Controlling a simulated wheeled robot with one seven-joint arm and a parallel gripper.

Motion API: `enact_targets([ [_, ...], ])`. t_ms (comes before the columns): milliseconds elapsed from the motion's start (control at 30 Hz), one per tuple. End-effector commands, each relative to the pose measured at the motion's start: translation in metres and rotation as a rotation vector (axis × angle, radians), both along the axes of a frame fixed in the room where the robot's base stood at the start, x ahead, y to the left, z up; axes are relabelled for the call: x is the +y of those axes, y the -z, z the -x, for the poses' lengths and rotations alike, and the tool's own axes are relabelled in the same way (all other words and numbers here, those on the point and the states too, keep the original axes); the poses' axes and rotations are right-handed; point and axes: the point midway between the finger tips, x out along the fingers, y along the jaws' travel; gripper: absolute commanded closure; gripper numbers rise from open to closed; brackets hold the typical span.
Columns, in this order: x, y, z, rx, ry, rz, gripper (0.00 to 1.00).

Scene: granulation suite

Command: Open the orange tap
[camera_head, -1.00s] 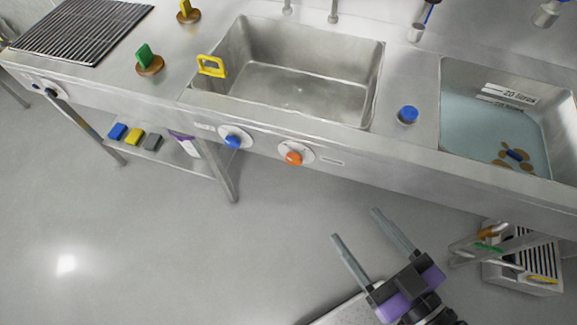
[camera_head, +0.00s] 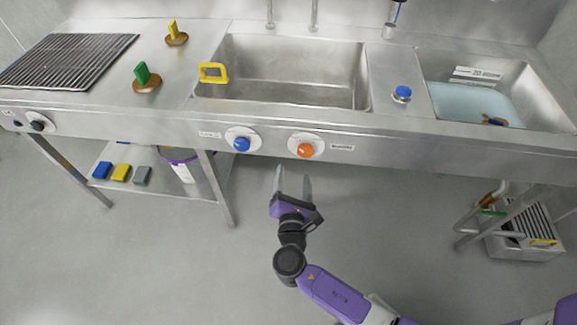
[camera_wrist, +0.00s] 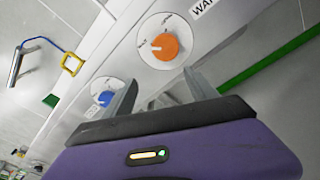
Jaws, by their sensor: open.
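The orange tap (camera_head: 305,150) is a round knob on a white dial on the front panel below the empty sink. It also shows in the wrist view (camera_wrist: 165,46), with a pale pointer mark on its left side. A blue tap (camera_head: 241,144) sits on its own dial to the left, also seen in the wrist view (camera_wrist: 105,98). My gripper (camera_head: 293,172) is open and empty, just below the panel, under and slightly left of the orange tap. In the wrist view my two fingers (camera_wrist: 160,90) point up toward the panel, apart from the orange tap.
A water-filled sink (camera_head: 455,101) is at the right. A lower shelf (camera_head: 165,186) holds blue, yellow and grey blocks. A crate (camera_head: 525,246) stands on the floor at right. Floor before the panel is clear.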

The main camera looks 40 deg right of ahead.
Motion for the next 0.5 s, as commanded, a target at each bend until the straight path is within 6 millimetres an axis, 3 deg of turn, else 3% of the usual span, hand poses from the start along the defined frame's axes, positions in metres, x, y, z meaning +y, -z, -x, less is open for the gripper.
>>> enact_targets([
  [33,-0.008,-0.002,0.011,0.045,0.035,0.087,0.33],
  [167,-0.017,-0.013,0.021,0.097,0.087,0.191,0.33],
  [500,-0.048,-0.013,-0.003,0.109,0.088,0.199,0.33],
])
